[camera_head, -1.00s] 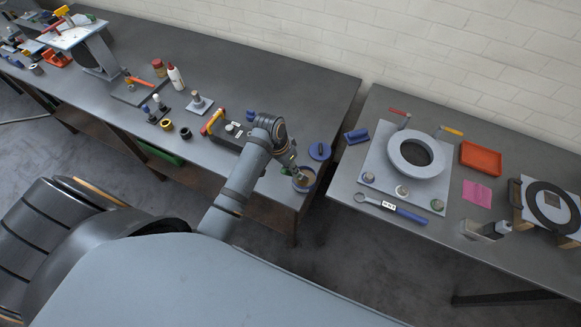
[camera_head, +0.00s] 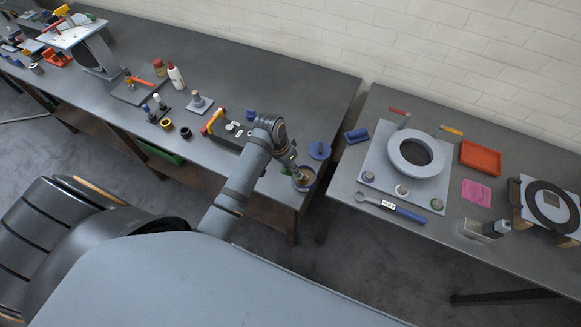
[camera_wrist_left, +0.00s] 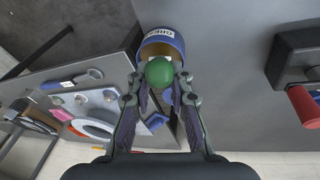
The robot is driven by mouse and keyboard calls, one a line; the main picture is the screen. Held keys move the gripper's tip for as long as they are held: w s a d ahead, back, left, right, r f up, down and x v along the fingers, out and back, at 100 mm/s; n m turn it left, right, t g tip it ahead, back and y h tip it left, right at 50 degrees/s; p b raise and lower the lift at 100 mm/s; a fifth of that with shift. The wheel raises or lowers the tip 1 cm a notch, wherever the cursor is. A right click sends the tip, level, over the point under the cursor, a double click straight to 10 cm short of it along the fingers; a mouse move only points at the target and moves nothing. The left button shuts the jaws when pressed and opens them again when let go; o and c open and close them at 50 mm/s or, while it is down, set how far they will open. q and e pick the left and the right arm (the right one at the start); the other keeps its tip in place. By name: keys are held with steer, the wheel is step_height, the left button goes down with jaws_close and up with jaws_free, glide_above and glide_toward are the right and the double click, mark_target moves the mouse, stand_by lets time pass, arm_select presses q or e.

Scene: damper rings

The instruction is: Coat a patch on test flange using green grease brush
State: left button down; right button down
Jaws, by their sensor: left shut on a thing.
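My left gripper (camera_head: 296,171) is at the right end of the left bench, over a small tin with a blue band (camera_head: 305,181). In the left wrist view its fingers (camera_wrist_left: 160,82) are shut on the green grease brush, whose round green end (camera_wrist_left: 159,72) shows between them. The tin (camera_wrist_left: 163,40) lies just beyond, its opening behind the green end. The brush's tip is hidden, so I cannot tell whether it touches grease. A thick light-grey ring (camera_head: 397,153), likely the test flange, lies on a pale plate on the right bench. My right gripper is not in view.
A blue lid (camera_head: 319,150) lies behind the tin. The right bench holds a blue-handled wrench (camera_head: 398,210), an orange tray (camera_head: 480,158), a pink cloth (camera_head: 477,193) and a dark ring (camera_head: 548,205). A gap separates the two benches.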

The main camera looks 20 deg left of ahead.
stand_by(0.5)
arm_select(q)
steer(key=shift+r, duration=3.5)
steer(key=shift+f, duration=0.1)
